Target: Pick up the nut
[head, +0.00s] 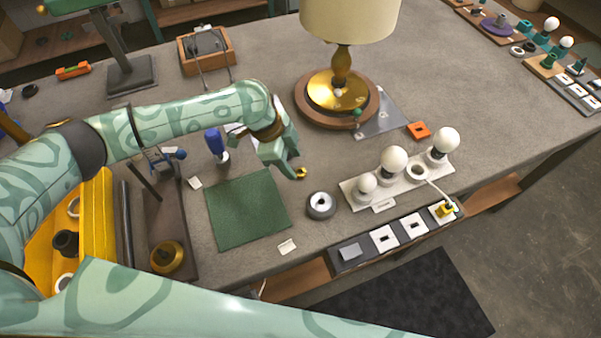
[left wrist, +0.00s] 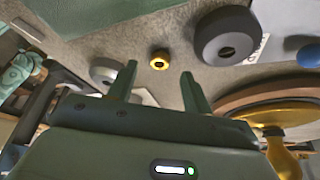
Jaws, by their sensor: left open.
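The nut (head: 301,173) is a small brass-coloured ring on the grey table, to the right of the green mat. In the left wrist view the nut (left wrist: 159,60) shows its dark hole, just beyond and between my fingertips. My left gripper (head: 293,168) is open and low over the table, right beside the nut. Its two fingers (left wrist: 158,76) also show in the left wrist view, apart and with nothing between them. In the head view the fingers partly cover the area around the nut. My right gripper is not in view.
A dark round ring (head: 320,205) lies near the nut. A white bulb holder strip (head: 350,193) and a switch strip (head: 350,253) lie to the right. The lamp's wooden base (head: 310,112) stands behind. The green mat (head: 245,208) is bare.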

